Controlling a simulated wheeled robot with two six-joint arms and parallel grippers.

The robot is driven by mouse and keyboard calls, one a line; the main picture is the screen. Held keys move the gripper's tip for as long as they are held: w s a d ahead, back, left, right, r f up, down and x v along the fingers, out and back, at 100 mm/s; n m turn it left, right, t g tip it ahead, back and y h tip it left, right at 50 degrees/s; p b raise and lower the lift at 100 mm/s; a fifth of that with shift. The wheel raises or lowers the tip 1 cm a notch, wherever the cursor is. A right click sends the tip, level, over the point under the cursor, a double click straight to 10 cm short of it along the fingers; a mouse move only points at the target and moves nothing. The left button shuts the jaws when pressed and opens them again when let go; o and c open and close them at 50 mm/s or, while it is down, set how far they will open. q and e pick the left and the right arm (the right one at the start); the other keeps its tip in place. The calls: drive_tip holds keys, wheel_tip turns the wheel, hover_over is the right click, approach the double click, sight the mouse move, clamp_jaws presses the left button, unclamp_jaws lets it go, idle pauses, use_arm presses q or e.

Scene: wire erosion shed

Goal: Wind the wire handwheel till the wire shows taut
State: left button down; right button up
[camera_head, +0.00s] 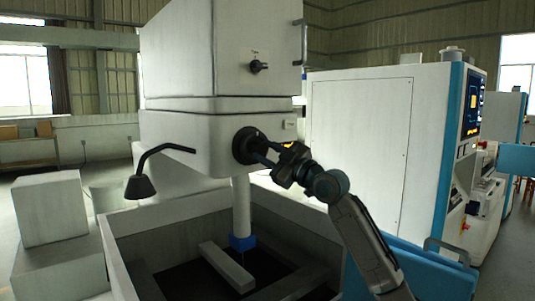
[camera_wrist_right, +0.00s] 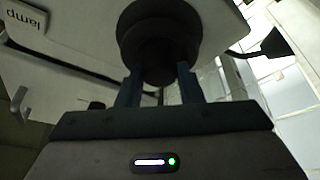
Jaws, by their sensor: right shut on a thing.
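The wire handwheel (camera_head: 244,144) is a black round knob on the right part of the white machine head's front. My right gripper (camera_head: 260,152) is shut on it, its arm reaching up from the lower right. In the right wrist view, the dark wheel (camera_wrist_right: 158,35) sits between the two fingers of my right gripper (camera_wrist_right: 158,82). A thin line that may be the wire (camera_head: 243,257) hangs below the blue nozzle (camera_head: 242,242); I cannot tell if it is taut. My left gripper is not in view.
A smaller black knob (camera_head: 259,66) sits higher on the white machine head (camera_head: 190,130). A black lamp (camera_head: 140,187) on a bent arm juts out left. An open tank (camera_head: 120,265) lies below. A white cabinet (camera_head: 365,140) stands at the right.

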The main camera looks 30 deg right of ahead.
drive_tip(key=m+h, duration=0.1)
drive_tip(key=m, duration=0.1)
drive_tip(key=m+t+h, duration=0.1)
drive_tip(key=m, duration=0.1)
drive_tip(key=shift+a+f+m, duration=0.1)
drive_tip(key=shift+a+m, duration=0.05)
drive_tip(key=shift+m, duration=0.25)
drive_tip(key=shift+a+m+t+h+b, duration=0.15)
drive_tip(key=shift+m+h+b, duration=0.3)
drive_tip(key=shift+m, duration=0.6)
drive_tip(key=shift+d+m+t+h+b, duration=0.15)
drive_tip(key=shift+m+h, duration=0.5)
drive_tip(key=shift+m, duration=0.4)
drive_tip(key=shift+a+m, duration=0.1)
drive_tip(key=shift+m, duration=0.2)
drive_tip(key=o, duration=1)
drive_tip(key=shift+c, duration=0.2)
